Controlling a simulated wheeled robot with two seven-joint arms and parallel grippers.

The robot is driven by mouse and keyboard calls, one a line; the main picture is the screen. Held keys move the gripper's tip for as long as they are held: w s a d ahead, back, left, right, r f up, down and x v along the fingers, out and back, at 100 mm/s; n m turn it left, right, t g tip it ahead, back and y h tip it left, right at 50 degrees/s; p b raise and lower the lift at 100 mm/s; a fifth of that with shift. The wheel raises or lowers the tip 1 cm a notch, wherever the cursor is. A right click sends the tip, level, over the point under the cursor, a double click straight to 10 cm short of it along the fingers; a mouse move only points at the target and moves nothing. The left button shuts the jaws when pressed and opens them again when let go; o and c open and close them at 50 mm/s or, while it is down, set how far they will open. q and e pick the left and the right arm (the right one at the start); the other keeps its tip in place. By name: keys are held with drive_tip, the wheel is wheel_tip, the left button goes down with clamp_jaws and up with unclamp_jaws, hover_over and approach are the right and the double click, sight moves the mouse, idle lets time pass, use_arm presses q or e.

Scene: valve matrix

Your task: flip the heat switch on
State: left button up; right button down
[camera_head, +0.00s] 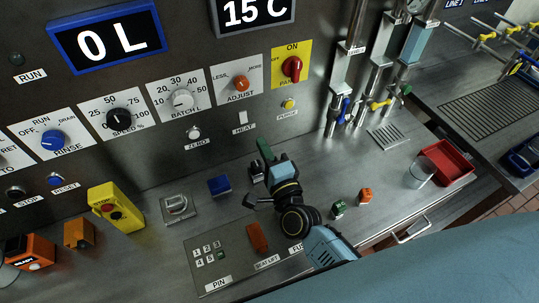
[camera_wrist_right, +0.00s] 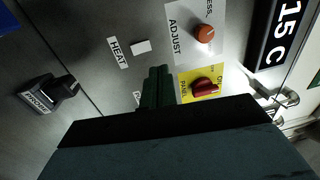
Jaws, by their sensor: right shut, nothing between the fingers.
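The heat switch (camera_head: 243,117) is a small white rocker on the grey upright panel, above its HEAT label (camera_head: 240,129). It also shows in the right wrist view as a plain white rectangle (camera_wrist_right: 141,46). Whether it is on or off cannot be told. My right gripper (camera_head: 264,149) is in front of the panel, below and slightly right of the switch in the head view. Its green fingers (camera_wrist_right: 157,88) are together with nothing between them, and they look apart from the switch. My left gripper is not in view.
The orange ADJUST knob (camera_head: 241,84) and red PANEL knob (camera_head: 292,67) are above and right of the switch. The yellow PURGE button (camera_head: 289,104) is to its right. A blue block (camera_head: 219,185) sits on the counter. A red tray (camera_head: 447,162) stands at right.

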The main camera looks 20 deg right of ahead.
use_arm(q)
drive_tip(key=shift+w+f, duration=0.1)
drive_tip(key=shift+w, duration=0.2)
use_arm(e)
drive_tip(key=shift+s+d+r, duration=0.1)
drive_tip(key=shift+s+r, duration=0.05)
drive_tip(key=shift+s, duration=0.65)
drive_tip(key=shift+s+d+r, duration=0.1)
drive_tip(key=shift+s, duration=0.7)
drive_tip(key=shift+a, duration=0.1)
